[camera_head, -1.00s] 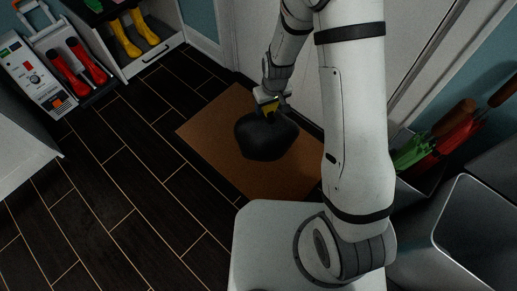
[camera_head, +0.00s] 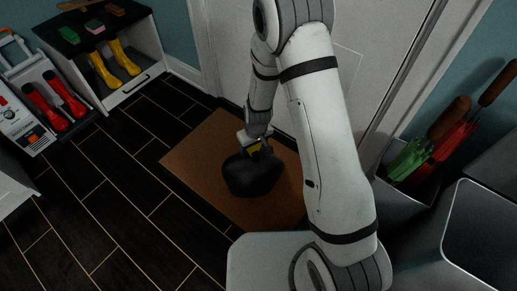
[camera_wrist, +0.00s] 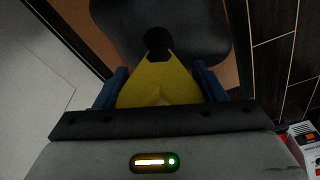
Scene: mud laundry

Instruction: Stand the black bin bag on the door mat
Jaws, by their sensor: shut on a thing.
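The black bin bag (camera_head: 250,178) is upright over the brown door mat (camera_head: 195,155), inside the mat's outline in the head view. Whether its base touches the mat I cannot tell. My gripper (camera_head: 254,146) is above the bag, shut on its yellow top. In the wrist view my gripper (camera_wrist: 162,88) has its two blue fingers on either side of the yellow part (camera_wrist: 160,75), with the dark bag (camera_wrist: 185,22) beyond. Strips of the mat (camera_wrist: 232,72) show beside the bag. The bag hides the middle of the mat, and my arm covers its right side.
A white door (camera_head: 230,45) stands behind the mat. A grey bin (camera_head: 480,235) and a holder with green and red umbrellas (camera_head: 410,160) are at the right. A bench with yellow boots (camera_head: 105,68) and red boots (camera_head: 42,102) are at the left. Dark floor left of the mat is clear.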

